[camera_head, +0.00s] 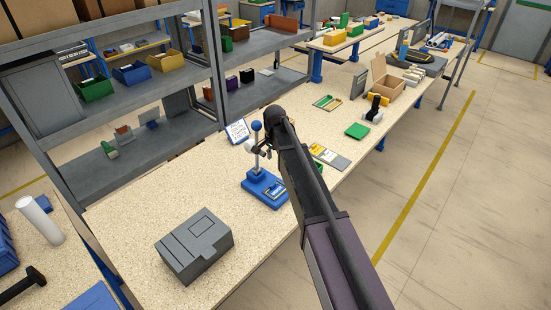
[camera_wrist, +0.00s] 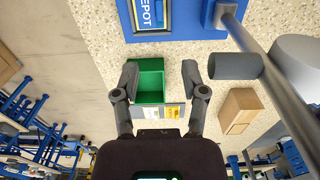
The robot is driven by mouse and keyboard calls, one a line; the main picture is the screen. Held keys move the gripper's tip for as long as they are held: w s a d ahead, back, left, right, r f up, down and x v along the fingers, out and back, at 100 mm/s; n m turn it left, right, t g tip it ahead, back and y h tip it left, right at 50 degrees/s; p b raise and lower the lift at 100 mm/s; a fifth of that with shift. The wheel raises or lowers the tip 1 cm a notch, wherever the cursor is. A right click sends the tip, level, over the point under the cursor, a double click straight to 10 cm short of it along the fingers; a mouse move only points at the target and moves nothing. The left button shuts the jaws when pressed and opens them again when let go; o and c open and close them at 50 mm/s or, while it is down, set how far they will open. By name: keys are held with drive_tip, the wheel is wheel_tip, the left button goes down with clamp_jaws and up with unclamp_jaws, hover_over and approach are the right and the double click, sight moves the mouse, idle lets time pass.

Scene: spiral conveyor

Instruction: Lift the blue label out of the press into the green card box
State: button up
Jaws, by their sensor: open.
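The blue press (camera_head: 257,178) stands on the speckled bench, with an upright post. The blue label (camera_head: 274,189) lies in a dark frame on the press base; in the wrist view the label (camera_wrist: 150,14) shows the letters "EPOT" at the top edge, partly cut off. The green card box (camera_wrist: 151,80) is an open-topped tray on the bench; in the head view my arm partly hides the box (camera_head: 319,167). My gripper (camera_wrist: 160,76) is open and empty above the bench, by the press post. In the wrist view its fingers appear either side of the box.
The press post (camera_wrist: 272,82) runs diagonally close to the right finger in the wrist view. A grey machine box (camera_head: 194,246) stands at the bench's near left. A white sign (camera_head: 237,131) stands behind the press. A grey card with yellow (camera_head: 329,156) lies right of my arm.

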sight(275, 183)
drive_tip(key=shift+f+b, duration=6.8)
drive_tip(key=shift+f, duration=0.05)
clamp_jaws()
